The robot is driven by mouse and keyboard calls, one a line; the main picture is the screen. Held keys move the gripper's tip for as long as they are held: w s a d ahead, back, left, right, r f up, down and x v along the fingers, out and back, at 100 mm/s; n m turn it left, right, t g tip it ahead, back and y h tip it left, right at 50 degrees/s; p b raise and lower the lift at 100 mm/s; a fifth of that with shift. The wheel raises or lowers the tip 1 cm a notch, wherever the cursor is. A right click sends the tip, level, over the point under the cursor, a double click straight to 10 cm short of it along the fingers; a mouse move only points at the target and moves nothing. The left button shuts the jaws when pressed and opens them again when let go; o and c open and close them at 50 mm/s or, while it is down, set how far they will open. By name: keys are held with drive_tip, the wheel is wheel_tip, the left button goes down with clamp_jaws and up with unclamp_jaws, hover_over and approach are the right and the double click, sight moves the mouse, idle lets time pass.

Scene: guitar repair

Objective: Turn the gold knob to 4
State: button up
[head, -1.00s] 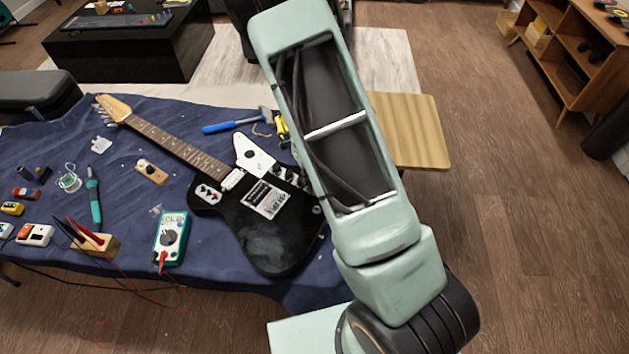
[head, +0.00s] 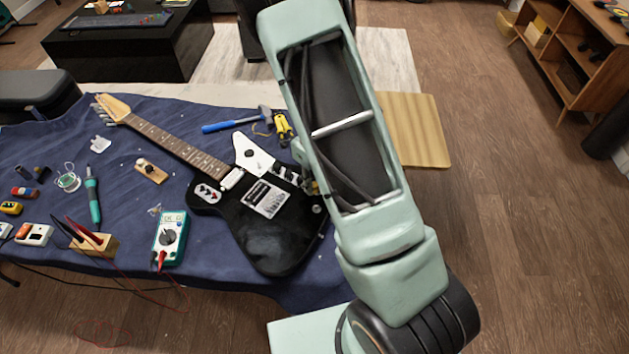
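The black electric guitar (head: 265,240) lies on the blue cloth, its neck pointing to the upper left. It has a white plate (head: 252,157) and a patterned black-and-white panel (head: 266,198). Small controls sit along the right side of its body, beside my arm. A small yellowish spot (head: 312,187) there may be the gold knob, but it is too small to be sure, and no number can be read. My pale green arm rises across the view and covers the area just right of the guitar. My gripper is not visible.
A multimeter (head: 170,238), a green-handled tool (head: 93,195), a wooden holder (head: 95,245) and a small wooden block (head: 151,171) lie left of the guitar. A blue-handled hammer (head: 236,121) and a yellow tool (head: 284,127) lie above it. A wooden surface (head: 413,130) shows right of my arm.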

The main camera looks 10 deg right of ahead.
drive_tip(key=shift+n, duration=1.3)
drive_tip(key=shift+d+n+b, duration=0.1)
drive_tip(key=shift+n+b, duration=0.4)
drive_tip(key=shift+n, duration=1)
drive_tip(key=c, duration=0.4)
drive_tip(key=shift+c, duration=0.2)
drive_tip(key=shift+r+m+p, duration=0.1)
drive_tip(key=shift+m+p, duration=0.35)
drive_tip(key=shift+m, duration=0.05)
drive_tip(key=shift+m+p, duration=0.35)
drive_tip(key=shift+m, duration=0.25)
drive_tip(key=shift+m+p, duration=0.4)
drive_tip(key=shift+m, duration=0.3)
